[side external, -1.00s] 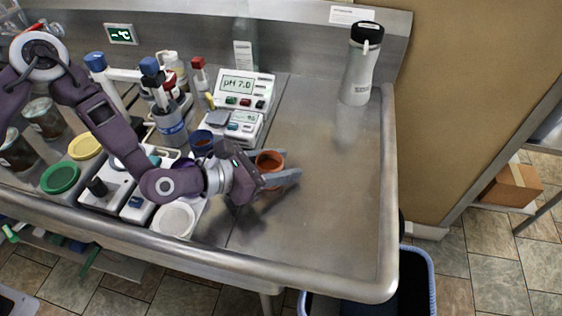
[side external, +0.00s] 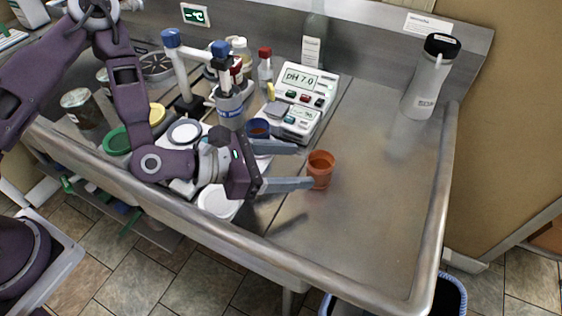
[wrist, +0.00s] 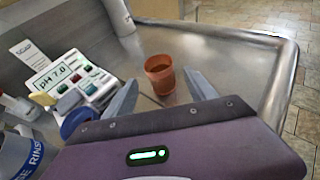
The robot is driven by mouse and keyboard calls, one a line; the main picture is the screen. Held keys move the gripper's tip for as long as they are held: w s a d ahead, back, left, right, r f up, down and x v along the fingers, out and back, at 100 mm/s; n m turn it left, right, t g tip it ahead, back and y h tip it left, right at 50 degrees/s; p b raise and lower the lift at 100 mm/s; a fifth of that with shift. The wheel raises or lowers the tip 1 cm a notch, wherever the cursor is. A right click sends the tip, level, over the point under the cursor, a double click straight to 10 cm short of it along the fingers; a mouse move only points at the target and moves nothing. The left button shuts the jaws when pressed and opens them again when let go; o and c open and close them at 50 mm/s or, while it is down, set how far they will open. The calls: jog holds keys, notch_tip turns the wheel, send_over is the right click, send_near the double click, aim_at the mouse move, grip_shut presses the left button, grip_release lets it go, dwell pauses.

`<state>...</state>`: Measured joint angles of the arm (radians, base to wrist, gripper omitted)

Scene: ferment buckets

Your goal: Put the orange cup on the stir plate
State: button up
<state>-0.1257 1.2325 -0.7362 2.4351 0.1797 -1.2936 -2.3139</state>
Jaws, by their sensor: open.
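The orange cup (side external: 320,172) stands upright on the bare steel counter, right of my gripper (side external: 302,166). My gripper is open and empty, with its two grey fingers pointing at the cup. The cup is at or just beyond the fingertips, and I see no grip on it. In the wrist view the cup (wrist: 160,78) shows ahead, between the lines of the two fingers. A white device with a round grey top (side external: 185,132), perhaps the stir plate, is behind my arm and partly hidden; I cannot tell for sure.
A pH meter (side external: 305,85) and a dark blue cup (side external: 257,127) stand behind my gripper. A white round lid (side external: 218,203) lies near the front edge. A bottle (side external: 428,80) stands at the back right. The counter right of the cup is clear.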

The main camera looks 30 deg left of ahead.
jog(key=shift+o, duration=0.4)
jog(key=shift+v, duration=1.25)
